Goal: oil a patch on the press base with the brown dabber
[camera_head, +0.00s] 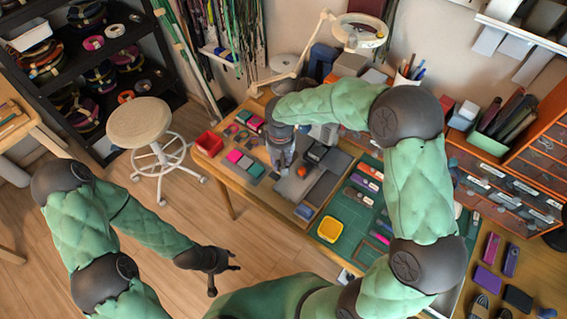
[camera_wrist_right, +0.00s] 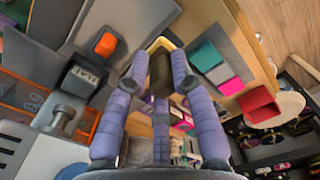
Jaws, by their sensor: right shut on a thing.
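The brown dabber (camera_wrist_right: 160,72) shows in the right wrist view as a dark brown block between the fingertips of my right gripper (camera_wrist_right: 160,80), which is shut on it. In the head view my right gripper (camera_head: 283,165) points down over the left part of the wooden table; the dabber cannot be made out there. A grey press-like fixture (camera_head: 322,190) lies just right of it, with an orange piece (camera_head: 302,171). I cannot tell which surface is the press base or whether the dabber touches it. My left gripper (camera_head: 226,280) is open and empty, out over the floor.
A red bin (camera_head: 209,143) and pink and teal blocks (camera_head: 240,160) are at the table's left end. A yellow dish (camera_head: 330,229) sits on the green mat (camera_head: 335,249). A lamp (camera_head: 360,32) stands behind. A stool (camera_head: 139,122) stands on open floor at left.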

